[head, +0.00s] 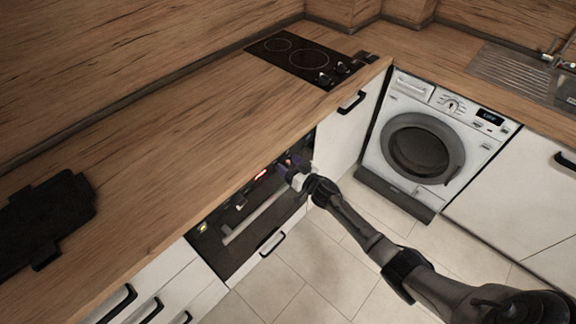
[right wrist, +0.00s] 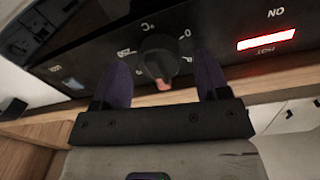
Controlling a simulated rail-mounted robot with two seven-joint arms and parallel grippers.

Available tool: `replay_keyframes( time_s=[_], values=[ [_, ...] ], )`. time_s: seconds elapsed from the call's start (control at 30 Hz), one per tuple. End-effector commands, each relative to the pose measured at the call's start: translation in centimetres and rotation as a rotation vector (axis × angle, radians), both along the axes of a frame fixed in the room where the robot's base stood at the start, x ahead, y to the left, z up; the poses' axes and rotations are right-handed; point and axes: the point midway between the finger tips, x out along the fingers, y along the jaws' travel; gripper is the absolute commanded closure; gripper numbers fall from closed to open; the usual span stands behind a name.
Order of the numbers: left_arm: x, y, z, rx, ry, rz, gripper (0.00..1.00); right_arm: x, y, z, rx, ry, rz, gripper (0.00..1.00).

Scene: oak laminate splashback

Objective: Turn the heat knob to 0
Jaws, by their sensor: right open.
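The oven (head: 240,217) is built in under the wooden counter, with a dark control panel along its top. In the right wrist view the heat knob (right wrist: 157,57) is a dark round knob on that panel, with temperature marks, a °C sign and a 0 around it. An orange-red mark on the knob faces the bottom of the picture, away from the 0. My right gripper (head: 292,169) is at the panel. In the right wrist view its dark fingers (right wrist: 162,64) are open, one on each side of the knob, with visible gaps. My left gripper is not in view.
A red light (right wrist: 266,39) glows on the panel beside the knob. The oven's handle bar (head: 254,219) runs below the panel. A black hob (head: 305,58) and a dark flat object (head: 45,222) are on the counter. A washing machine (head: 420,148) stands at the right.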

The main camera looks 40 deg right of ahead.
Motion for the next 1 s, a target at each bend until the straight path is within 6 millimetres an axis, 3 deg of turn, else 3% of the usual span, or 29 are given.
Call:
replay_keyframes(
  time_s=[0.43, 0.93, 1.0],
  values=[
    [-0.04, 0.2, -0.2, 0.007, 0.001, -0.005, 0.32, 0.57, 0.1, 0.02, 0.0, 0.0, 0.001, 0.33],
    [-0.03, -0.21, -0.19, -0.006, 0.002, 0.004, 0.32, 0.55, 0.1, 0.01, 0.0, 0.0, 0.001, 0.8],
    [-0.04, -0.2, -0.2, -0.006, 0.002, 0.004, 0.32, 0.55, 0.09, 0.01, -0.001, 0.0, 0.001, 0.81]
  ],
)
